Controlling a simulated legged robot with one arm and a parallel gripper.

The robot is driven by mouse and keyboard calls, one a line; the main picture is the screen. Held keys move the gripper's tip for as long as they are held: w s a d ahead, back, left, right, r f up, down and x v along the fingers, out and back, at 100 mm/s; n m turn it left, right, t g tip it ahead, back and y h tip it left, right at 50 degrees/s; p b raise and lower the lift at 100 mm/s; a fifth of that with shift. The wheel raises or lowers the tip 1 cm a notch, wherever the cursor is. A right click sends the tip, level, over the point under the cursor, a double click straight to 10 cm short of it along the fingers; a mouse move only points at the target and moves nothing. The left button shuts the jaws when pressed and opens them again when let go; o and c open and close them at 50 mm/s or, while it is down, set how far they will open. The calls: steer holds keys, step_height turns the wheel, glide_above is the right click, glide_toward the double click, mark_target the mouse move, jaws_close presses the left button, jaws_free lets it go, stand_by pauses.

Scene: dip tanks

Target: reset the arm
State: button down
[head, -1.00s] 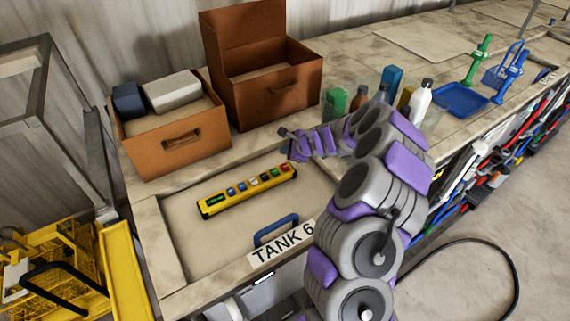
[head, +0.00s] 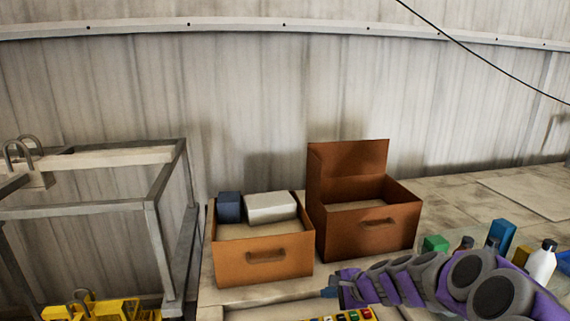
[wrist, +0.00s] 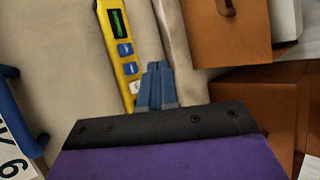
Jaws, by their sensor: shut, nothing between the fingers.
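My gripper (wrist: 155,85) is shut and empty in the wrist view, its blue-grey fingers together beside the yellow strip device. In the head view my gripper (head: 331,291) is at the end of my purple and grey arm, which reaches in from the lower right. The gripper is in front of the brown boxes. The yellow device (wrist: 122,45) with a green display and blue buttons lies on the pale surface by the fingers. Only its top edge (head: 345,316) shows at the bottom of the head view.
An open brown box (head: 262,262) holds a dark blue block and a pale block. A second brown box (head: 370,230) with a raised lid stands to its right. Bottles, including a white one (head: 541,265), stand at right. A grey metal frame (head: 155,220) stands at left.

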steer(key=s+a+n+g+b, duration=0.3)
steer(key=s+a+n, duration=0.15)
steer(key=s, duration=0.55)
steer(key=s+a+n+g+b, duration=0.2)
steer(key=s+a+n, duration=0.25)
steer(key=s, duration=0.55)
steer(key=s+d+f+n+g+h+b, duration=0.1)
steer(key=s+d+f+n+h+b, duration=0.1)
steer(key=s, duration=0.6)
steer(key=s+d+f+n+g+h+b, duration=0.1)
steer(key=s+d+n+h+b, duration=0.1)
steer(key=s+d, duration=0.2)
steer(key=s+d+f+n+g+h+b, duration=0.1)
steer(key=s+d, duration=0.3)
steer(key=s, duration=0.7)
steer(key=shift+s+f+n+h+b, duration=0.3)
steer(key=shift+f+n+h+b, duration=0.1)
steer(key=shift+f+h+b, duration=0.4)
steer(key=shift+d, duration=0.1)
